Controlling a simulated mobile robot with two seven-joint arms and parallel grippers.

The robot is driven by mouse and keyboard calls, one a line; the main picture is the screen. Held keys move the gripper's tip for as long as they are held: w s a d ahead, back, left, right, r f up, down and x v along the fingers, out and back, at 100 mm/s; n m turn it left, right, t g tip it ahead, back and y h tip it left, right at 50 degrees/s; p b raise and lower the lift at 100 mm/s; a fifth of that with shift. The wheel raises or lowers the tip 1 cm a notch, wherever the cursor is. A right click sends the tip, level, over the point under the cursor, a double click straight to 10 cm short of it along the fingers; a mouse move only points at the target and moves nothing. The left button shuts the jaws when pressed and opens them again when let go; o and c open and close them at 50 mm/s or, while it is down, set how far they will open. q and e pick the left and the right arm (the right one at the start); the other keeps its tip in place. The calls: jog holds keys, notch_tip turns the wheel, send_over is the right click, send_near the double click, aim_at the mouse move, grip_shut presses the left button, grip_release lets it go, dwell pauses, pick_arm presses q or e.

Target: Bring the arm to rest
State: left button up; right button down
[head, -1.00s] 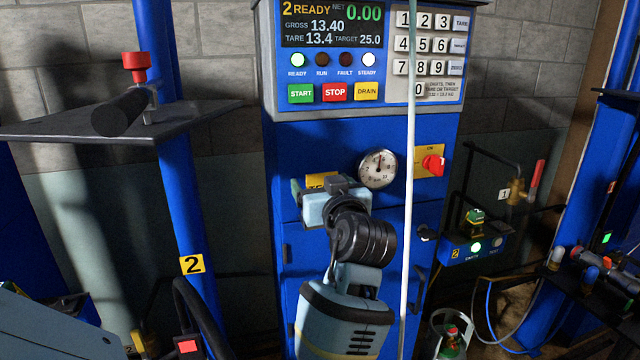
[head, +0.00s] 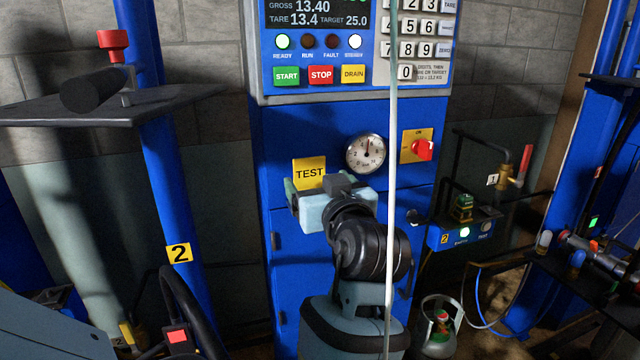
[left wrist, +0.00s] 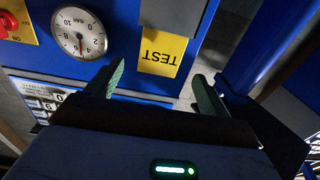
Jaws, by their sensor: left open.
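My left arm reaches up from the bottom centre of the head view. Its left gripper (head: 308,190) is in front of the blue cabinet (head: 300,140), just below the yellow TEST sign (head: 310,173). In the left wrist view the two fingers of the left gripper (left wrist: 158,72) stand wide apart with nothing between them. The TEST sign (left wrist: 163,52) shows beyond the fingers, upside down. How far the fingertips are from the cabinet is hard to tell. My right gripper is not in view.
A round gauge (head: 366,154) and a red knob (head: 422,150) are right of the gripper. A pale vertical hose (head: 391,220) passes in front of the cabinet, close to my arm. A dark shelf (head: 100,106) stands at left. A gas cylinder (head: 438,338) is at lower right.

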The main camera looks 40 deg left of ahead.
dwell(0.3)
